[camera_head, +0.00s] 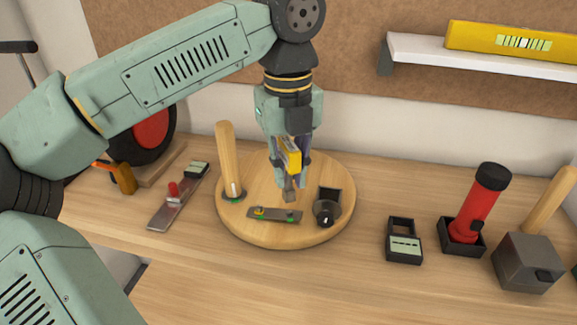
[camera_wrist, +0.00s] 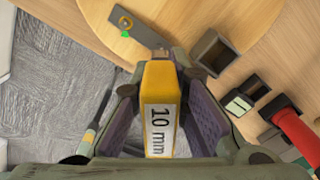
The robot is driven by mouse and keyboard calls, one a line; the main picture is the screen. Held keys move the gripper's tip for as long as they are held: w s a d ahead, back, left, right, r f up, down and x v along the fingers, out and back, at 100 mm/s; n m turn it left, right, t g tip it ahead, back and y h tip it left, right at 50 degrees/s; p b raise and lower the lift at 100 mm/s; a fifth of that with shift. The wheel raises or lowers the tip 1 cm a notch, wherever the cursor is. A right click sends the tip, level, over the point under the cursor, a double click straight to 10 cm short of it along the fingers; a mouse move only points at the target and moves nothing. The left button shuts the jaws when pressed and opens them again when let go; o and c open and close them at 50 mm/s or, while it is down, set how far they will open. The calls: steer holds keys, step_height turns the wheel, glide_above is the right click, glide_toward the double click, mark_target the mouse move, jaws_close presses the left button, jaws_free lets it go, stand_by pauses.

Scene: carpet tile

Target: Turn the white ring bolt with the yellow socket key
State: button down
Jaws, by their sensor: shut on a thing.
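The yellow socket key (camera_head: 291,156) is upright in my gripper (camera_head: 290,172), which is shut on it. In the wrist view the key (camera_wrist: 160,112) reads "10 mm" between the fingers (camera_wrist: 160,125), and its grey socket end points toward the board. A small grey plate (camera_head: 273,215) lies on the round wooden board, below the key. The plate (camera_wrist: 138,29) shows a yellow ring and a green mark in the wrist view. I cannot make out a white ring bolt; the plate's other end is partly hidden by the key there. I cannot tell whether the socket touches anything.
The round wooden board (camera_head: 240,226) also carries an upright wooden peg (camera_head: 228,160) and a dark open holder (camera_head: 330,192) with a round dark piece in front. To the right stand a meter (camera_head: 404,242), a red torch (camera_head: 478,205) and a mallet (camera_head: 530,262). The front table is clear.

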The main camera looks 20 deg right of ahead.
mark_target(288, 188)
steer(key=shift+f+b, duration=1.65)
steer(key=shift+f, duration=0.6)
steer(key=n+b, duration=0.1)
steer(key=n, duration=0.4)
steer(key=shift+a+b, duration=0.1)
steer(key=shift+b, duration=0.25)
steer(key=shift+r+n+p, duration=0.25)
steer(key=shift+n+p, duration=0.15)
steer(key=shift+n, duration=0.5)
steer(key=n, duration=0.3)
steer(key=shift+f+n, duration=0.1)
steer(key=shift+n, duration=0.3)
steer(key=shift+m+p, duration=0.4)
steer(key=shift+m, duration=0.2)
steer(key=shift+r+p, duration=1.8)
steer(key=shift+r, duration=0.5)
